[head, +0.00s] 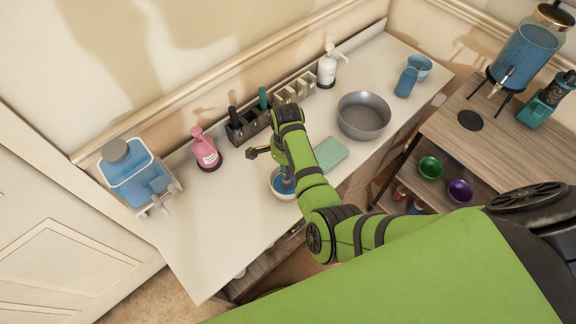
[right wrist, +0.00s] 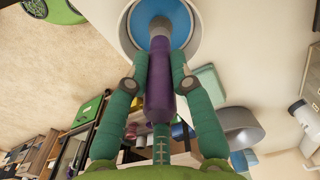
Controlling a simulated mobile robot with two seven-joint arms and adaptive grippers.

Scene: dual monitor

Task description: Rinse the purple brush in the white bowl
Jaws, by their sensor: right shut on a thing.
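The white bowl (head: 274,186) stands near the front edge of the white counter and holds blue liquid; its rim also shows at the top of the right wrist view (right wrist: 196,12). The purple brush (right wrist: 159,90) is held between the two green fingers of my right gripper (right wrist: 160,68). Its far end points into the bowl and overlaps the blue liquid; how deep it reaches I cannot tell. In the head view my right gripper (head: 286,170) is above the bowl, and its arm hides part of the bowl and brush. My left gripper is not in view.
A teal cloth (head: 332,152) and a grey basin (head: 364,115) lie right of the bowl. A pink bottle (head: 205,150), dark holder (head: 240,131) and white pump bottle (head: 327,68) stand along the back. A blue tank (head: 132,178) stands at left. The counter's front left is clear.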

